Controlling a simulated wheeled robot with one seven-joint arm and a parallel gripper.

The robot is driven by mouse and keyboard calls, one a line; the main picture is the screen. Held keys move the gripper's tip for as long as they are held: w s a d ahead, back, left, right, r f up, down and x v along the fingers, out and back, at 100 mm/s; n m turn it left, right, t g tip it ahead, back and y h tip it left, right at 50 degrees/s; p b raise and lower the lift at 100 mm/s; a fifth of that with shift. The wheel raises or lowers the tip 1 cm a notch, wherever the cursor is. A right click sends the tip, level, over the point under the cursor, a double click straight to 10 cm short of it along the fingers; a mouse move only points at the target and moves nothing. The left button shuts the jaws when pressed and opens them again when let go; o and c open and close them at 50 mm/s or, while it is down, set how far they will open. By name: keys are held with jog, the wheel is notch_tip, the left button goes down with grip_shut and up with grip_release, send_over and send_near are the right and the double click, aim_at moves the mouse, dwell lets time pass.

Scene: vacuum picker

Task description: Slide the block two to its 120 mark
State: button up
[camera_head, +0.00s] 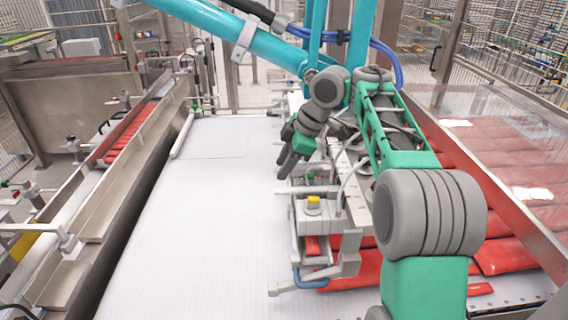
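My gripper (287,164) hangs at the end of my green and grey arm, with dark fingers pointing down and left. It is beside the metal picker head (312,222), near its upper left side. The fingers are small and overlap in this view, so their opening is unclear. A grey block with a yellow top (314,203) sits on the picker head, below and right of my fingertips and apart from them. No number or scale mark is readable, and I cannot tell which block is block two. My forearm hides the right part of the picker head.
A white conveyor belt (200,240) lies clear left of the picker head. Metal rails (110,210) and red packs (128,132) line its left side. More red packs (500,150) lie under a clear cover at right. Teal picker arms (250,38) and a blue hose cross above.

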jog(key=shift+r, duration=0.1)
jog(key=p+v, duration=0.5)
jog(key=v, duration=0.2)
jog(key=shift+d+r, duration=0.15)
jog(key=shift+r, duration=0.15)
